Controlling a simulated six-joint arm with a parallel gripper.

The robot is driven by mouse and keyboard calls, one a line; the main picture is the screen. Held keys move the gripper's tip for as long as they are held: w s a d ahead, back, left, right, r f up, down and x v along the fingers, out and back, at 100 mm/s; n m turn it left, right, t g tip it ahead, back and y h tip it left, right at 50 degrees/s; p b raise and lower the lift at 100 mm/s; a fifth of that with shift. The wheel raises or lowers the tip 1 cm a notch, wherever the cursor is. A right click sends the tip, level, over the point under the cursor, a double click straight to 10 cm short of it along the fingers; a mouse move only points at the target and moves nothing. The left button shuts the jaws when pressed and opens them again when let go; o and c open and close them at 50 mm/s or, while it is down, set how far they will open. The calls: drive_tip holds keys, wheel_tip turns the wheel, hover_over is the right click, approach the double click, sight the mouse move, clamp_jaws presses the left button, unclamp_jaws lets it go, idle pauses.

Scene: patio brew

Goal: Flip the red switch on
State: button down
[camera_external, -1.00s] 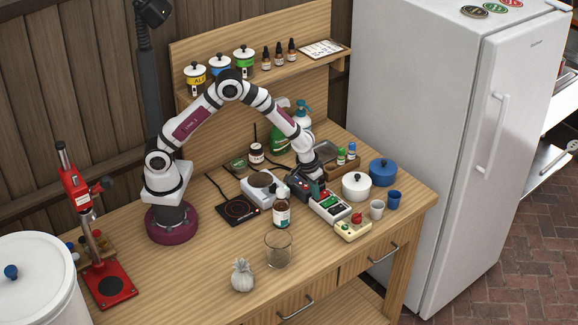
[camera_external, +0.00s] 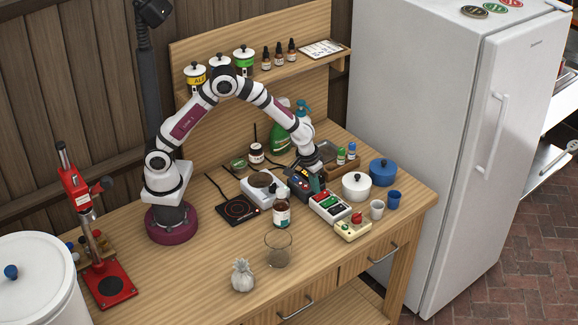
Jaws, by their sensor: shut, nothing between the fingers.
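A white switch strip (camera_external: 331,207) lies on the wooden bench, right of centre, with a row of coloured rocker switches. The red switch (camera_external: 321,198) is near its back-left end; a green one is near its front end. Its on or off position is too small to tell. My gripper (camera_external: 316,188) points down just behind the red switch, close above the strip's back end. It is shut and empty. I cannot tell whether it touches the strip.
A cream box with a red knob (camera_external: 356,217) stands in front of the strip. A white pot (camera_external: 356,186) is close on the right, a brown bottle (camera_external: 282,213) on the left. A dark device (camera_external: 298,182) is behind.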

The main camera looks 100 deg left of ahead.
drive_tip(key=s+d+v, duration=0.1)
drive_tip(key=v, duration=1.1)
drive_tip(key=shift+s+d, duration=0.2)
drive_tip(key=shift+d, duration=0.05)
drive_tip(key=shift+r, duration=0.1)
